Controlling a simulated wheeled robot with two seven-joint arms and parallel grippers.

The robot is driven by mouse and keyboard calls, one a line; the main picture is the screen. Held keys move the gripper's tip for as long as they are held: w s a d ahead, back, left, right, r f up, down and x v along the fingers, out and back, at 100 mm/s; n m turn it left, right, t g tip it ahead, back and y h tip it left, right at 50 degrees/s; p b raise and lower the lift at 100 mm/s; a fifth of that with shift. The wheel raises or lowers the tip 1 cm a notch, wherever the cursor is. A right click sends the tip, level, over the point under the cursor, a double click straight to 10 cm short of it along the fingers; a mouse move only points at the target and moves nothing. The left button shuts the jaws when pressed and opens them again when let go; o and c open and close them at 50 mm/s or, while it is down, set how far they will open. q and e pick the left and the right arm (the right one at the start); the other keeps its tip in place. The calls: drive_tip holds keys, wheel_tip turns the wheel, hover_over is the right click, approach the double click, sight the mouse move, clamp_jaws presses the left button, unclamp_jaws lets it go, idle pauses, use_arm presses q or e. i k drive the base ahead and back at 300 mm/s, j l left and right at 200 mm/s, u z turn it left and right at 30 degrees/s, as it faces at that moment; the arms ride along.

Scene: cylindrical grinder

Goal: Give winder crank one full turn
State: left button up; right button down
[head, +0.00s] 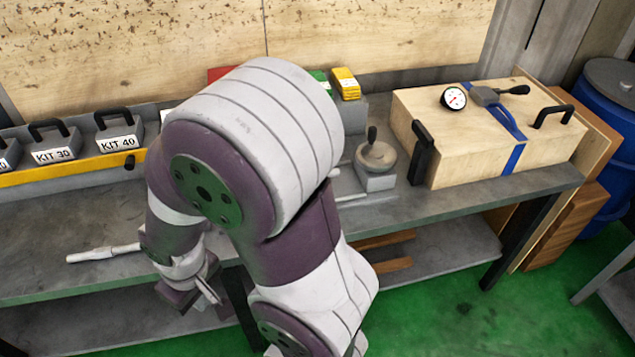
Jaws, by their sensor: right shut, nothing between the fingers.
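A round metal disc (376,156) with an upright dark knob sits on a small grey block on the bench. A second handled device, a grey winder (486,96) with a dark handle pointing right, sits on the wooden crate over a blue strap (510,125). I cannot tell for certain which is the winder crank. My right gripper (208,294) is shut and empty, low in front of the bench's front edge, well left of both and touching neither. My right arm covers the middle of the bench. My left gripper is out of view.
The grey bench (440,205) holds a wooden crate (465,160) with black handles and a dial gauge (453,98). Labelled kit weights (120,137) stand at the left, with a light rod (103,252) in front. A blue barrel (610,130) stands at the right.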

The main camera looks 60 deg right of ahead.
sight(373, 156)
drive_tip(key=k+j+z, duration=0.1)
drive_tip(key=z, duration=2.1)
drive_tip(key=i+z, duration=0.45)
drive_tip(key=i, duration=0.2)
drive_tip(key=i+j+z, duration=0.1)
drive_tip(key=i+z, duration=0.35)
drive_tip(key=i, duration=0.25)
drive_tip(key=i+j, duration=0.1)
drive_tip(key=i, duration=0.1)
